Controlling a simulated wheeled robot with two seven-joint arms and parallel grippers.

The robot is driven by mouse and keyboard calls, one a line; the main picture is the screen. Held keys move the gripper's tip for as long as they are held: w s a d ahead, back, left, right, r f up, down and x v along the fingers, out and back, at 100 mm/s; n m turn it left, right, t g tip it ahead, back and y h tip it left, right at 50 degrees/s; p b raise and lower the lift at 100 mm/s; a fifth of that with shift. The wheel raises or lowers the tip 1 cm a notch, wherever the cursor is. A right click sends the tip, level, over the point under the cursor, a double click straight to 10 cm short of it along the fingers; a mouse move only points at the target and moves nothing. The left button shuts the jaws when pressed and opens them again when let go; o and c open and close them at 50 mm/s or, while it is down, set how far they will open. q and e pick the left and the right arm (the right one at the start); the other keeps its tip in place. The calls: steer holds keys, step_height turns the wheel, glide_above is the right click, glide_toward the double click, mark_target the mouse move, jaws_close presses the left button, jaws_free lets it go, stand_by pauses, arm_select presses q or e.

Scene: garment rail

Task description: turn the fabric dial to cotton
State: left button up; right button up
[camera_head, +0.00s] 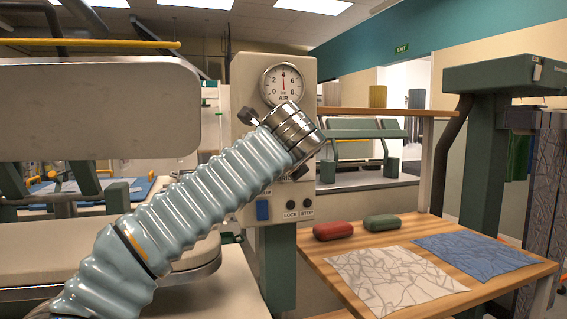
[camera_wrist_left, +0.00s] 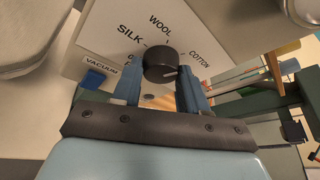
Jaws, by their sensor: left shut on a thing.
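The dial (camera_wrist_left: 160,65) is a dark round knob on a pale panel in the left wrist view. SILK, WOOL and COTTON are printed around it, and another label at its left is partly hidden. A pale line shows on the knob's right side, roughly on the COTTON side; I cannot tell if it meets the mark. My left gripper (camera_wrist_left: 160,88) has its two blue fingers at either side of the knob and is shut on it. In the head view my left arm covers the dial on the control box (camera_head: 245,75). My right gripper is not in view.
An air gauge (camera_head: 283,85) sits above my wrist, with LOCK and STOP buttons (camera_head: 298,206) and a blue switch (camera_head: 262,210) below. A wooden table (camera_head: 400,228) at right bears red (camera_head: 334,230) and green (camera_head: 382,222) objects and two cloths. A padded press (camera_head: 95,110) stands left.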

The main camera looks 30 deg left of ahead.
arm_select(q)
steer(key=shift+r+m, duration=0.1)
steer(key=shift+m, duration=0.3)
steer(key=shift+g, duration=0.3)
steer(key=o, duration=1.1)
steer(key=shift+w, duration=0.1)
steer(key=shift+c, duration=0.2)
steer(key=shift+d, duration=0.1)
steer(key=v, duration=1.3)
steer(key=shift+s+d, duration=0.25)
steer(key=shift+s, duration=0.05)
